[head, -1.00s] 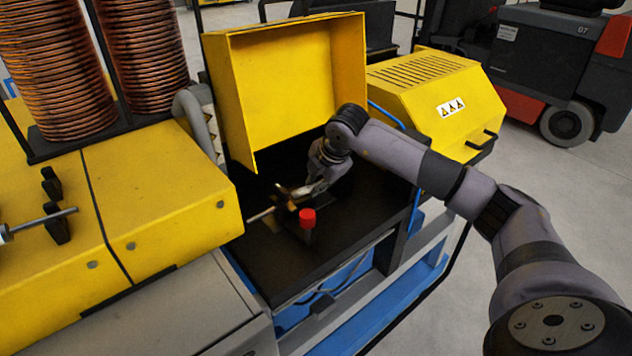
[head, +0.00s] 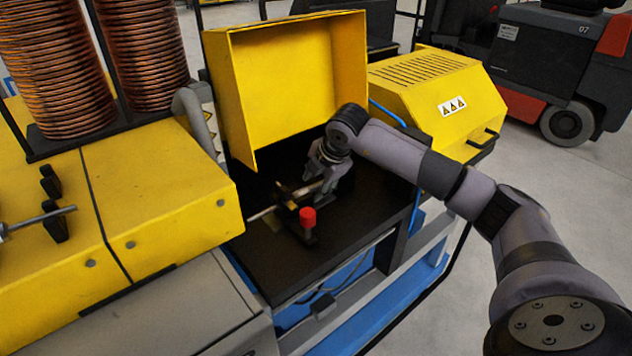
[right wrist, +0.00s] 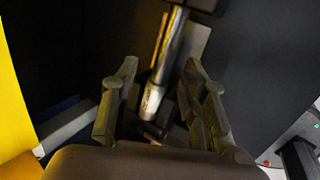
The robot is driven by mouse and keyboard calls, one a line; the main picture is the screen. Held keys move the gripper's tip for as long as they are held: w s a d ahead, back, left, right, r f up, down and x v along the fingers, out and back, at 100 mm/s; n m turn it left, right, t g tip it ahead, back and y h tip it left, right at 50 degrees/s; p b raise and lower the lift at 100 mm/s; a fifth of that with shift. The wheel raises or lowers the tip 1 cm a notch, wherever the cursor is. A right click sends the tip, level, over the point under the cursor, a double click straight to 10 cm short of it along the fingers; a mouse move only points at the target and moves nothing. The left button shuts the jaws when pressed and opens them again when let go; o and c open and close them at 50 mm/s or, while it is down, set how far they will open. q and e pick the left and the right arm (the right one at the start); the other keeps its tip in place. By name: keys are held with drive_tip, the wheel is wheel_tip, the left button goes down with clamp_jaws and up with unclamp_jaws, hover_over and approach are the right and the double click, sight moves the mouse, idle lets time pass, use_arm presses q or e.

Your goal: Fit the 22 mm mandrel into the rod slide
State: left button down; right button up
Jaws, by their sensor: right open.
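The mandrel (right wrist: 168,62) is a bright metal cylinder with small markings near its near end. It runs between the fingers of my right gripper (right wrist: 160,75) in the right wrist view, with dark gaps on both sides. The gripper (head: 312,187) is open inside the yellow-hooded bay in the head view. A thin rod (head: 262,213) comes in from the left to a small dark and brass-coloured assembly, seemingly the rod slide (head: 289,199). The mandrel's far end is hidden, so I cannot tell how far it is seated. My left gripper is out of view.
A red knob (head: 308,217) stands close in front of the assembly. The raised yellow hood (head: 290,85) rises behind my right gripper. Yellow machine housing (head: 170,200) is at the left, with copper coils (head: 145,55) above. The black deck's front right (head: 350,225) is clear.

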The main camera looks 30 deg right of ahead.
drive_tip(key=v, duration=1.2)
idle(0.5)
